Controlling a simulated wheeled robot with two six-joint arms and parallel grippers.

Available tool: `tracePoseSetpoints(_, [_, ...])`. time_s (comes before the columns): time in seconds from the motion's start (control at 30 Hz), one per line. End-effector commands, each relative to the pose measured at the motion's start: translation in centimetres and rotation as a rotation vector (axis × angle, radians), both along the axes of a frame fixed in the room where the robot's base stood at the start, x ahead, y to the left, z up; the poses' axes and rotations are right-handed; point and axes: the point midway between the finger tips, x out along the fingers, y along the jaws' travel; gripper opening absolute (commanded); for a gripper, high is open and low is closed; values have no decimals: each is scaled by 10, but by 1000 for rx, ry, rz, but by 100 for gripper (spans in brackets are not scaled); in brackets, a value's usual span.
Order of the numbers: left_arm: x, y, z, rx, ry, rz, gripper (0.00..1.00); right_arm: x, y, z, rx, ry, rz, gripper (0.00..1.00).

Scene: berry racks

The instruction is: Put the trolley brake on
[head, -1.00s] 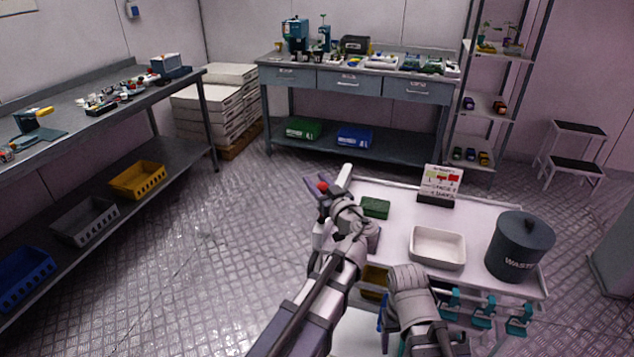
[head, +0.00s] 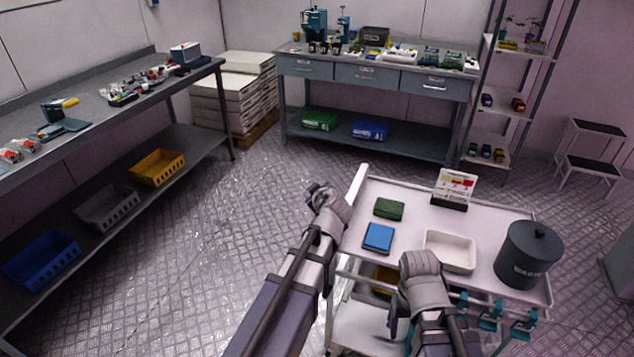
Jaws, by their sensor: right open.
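The white trolley (head: 408,196) stands at the lower right, with a pale handle bar (head: 356,187) at its left end. I cannot make out a brake; the lower left part of the trolley is partly behind my arms. My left gripper (head: 314,190) is just left of the handle bar, apart from the trolley top. It is small and foreshortened, and whether its fingers are apart or hold anything is unclear. My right gripper (head: 394,318) hangs in front of the trolley's near side, pointing down, open, partly hidden by its own wrist.
On the trolley top are a green box (head: 389,209), a blue box (head: 378,237), a white tray (head: 450,268), a dark waste bin (head: 528,255) and a sign (head: 455,186). Benches stand left and behind. The patterned floor (head: 235,225) left of the trolley is clear.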

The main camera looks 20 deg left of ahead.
Motion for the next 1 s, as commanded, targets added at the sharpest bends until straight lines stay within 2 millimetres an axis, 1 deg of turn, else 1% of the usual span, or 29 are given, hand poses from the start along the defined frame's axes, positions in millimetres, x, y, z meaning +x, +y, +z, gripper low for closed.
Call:
tracePoseSetpoints(0.03, [-1,8,-3,-42,3,7,0,0,0,2,0,0,0,70])
tracePoseSetpoints(0.1, [0,12,-10,-108,6,7,0,0,0,3,0,0,0,70])
tracePoseSetpoints(0.27, [0,18,-25,-249,10,6,0,0,0,1,0,0,0,70])
tracePoseSetpoints(0.4, [0,20,-38,-333,13,4,0,0,0,-5,0,0,0,70])
tracePoseSetpoints(0.5, [0,21,-47,-342,14,2,0,0,0,-13,0,0,0,70])
tracePoseSetpoints(0.7, [0,22,-56,-341,15,1,0,0,0,-23,0,0,0,70])
tracePoseSetpoints(1.0, [0,22,-62,-342,17,0,0,0,0,-28,0,0,0,70])
